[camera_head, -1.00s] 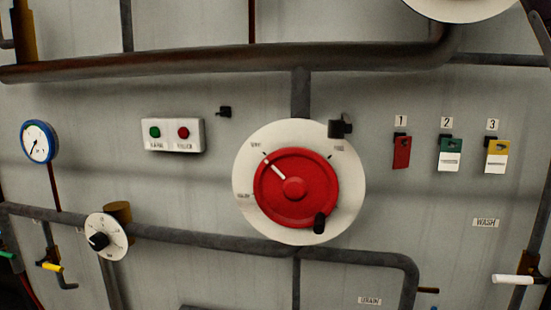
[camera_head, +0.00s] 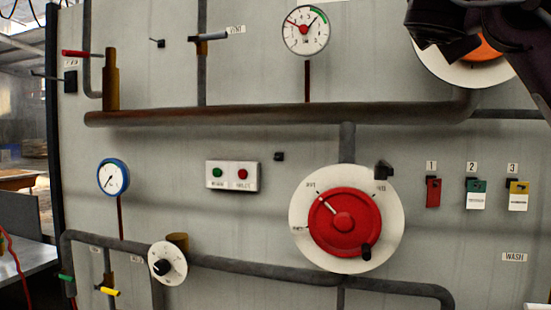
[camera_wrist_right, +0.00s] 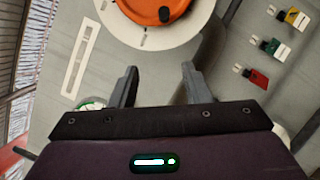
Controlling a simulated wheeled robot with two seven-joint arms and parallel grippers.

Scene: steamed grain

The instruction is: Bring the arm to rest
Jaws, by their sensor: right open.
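My right arm comes in at the top right of the head view, in front of a white round plate with an orange dial (camera_head: 484,48). My right gripper (camera_wrist_right: 160,84) shows in the wrist view with its two dark fingers apart and nothing between them. In that view the orange dial (camera_wrist_right: 150,8) is ahead of the fingers, at the top of the picture. The gripper appears apart from the dial. My left gripper is in neither view.
A metal table (camera_head: 25,245) stands left.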

